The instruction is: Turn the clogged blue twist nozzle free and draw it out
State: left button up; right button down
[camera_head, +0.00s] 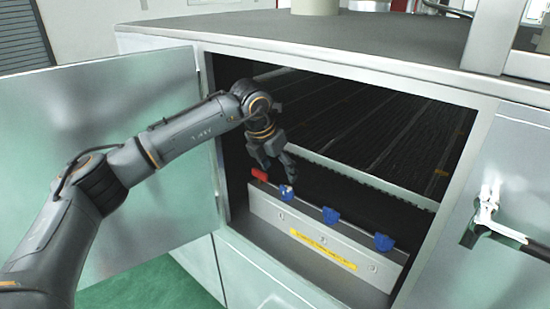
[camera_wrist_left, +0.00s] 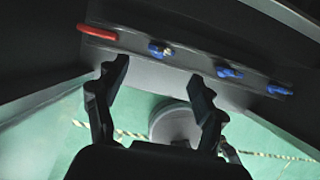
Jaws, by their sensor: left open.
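The clogged blue twist nozzle (camera_head: 287,191) sits at the left of a row of three blue nozzles on a metal rail inside the open cabinet. It has a pale lump on it, which also shows on the blue nozzle in the left wrist view (camera_wrist_left: 158,48). My left gripper (camera_head: 280,170) is open and empty, just above and behind this nozzle. In the left wrist view my left gripper (camera_wrist_left: 158,82) has its fingers apart, with the nozzle beyond and between them, not touched. My right gripper is not in view.
A red part (camera_head: 259,174) sits left of the clogged nozzle. Two other blue nozzles, the middle one (camera_head: 331,216) and the right one (camera_head: 383,242), stand along the rail (camera_head: 365,265), which bears a yellow label.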

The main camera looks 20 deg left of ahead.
aim_at(287, 189)
pick_arm(q)
jog(key=p+x, duration=0.2)
jog(key=x, duration=0.8)
jog(key=c, duration=1.2)
jog(key=n+y, duration=0.1)
jog(key=n, duration=0.1)
jog(key=shift+d+n+b, duration=0.1)
jog(key=shift+n+b, duration=0.2)
jog(key=shift+c, duration=0.2)
jog(key=n+y+b, duration=0.1)
jog(key=n, duration=0.1)
jog(key=shift+n, duration=0.3)
jog(key=shift+s+n+y, duration=0.1)
jog(key=shift+n+y, duration=0.2)
jog(key=shift+n, duration=0.3)
jog(key=shift+f, duration=0.1)
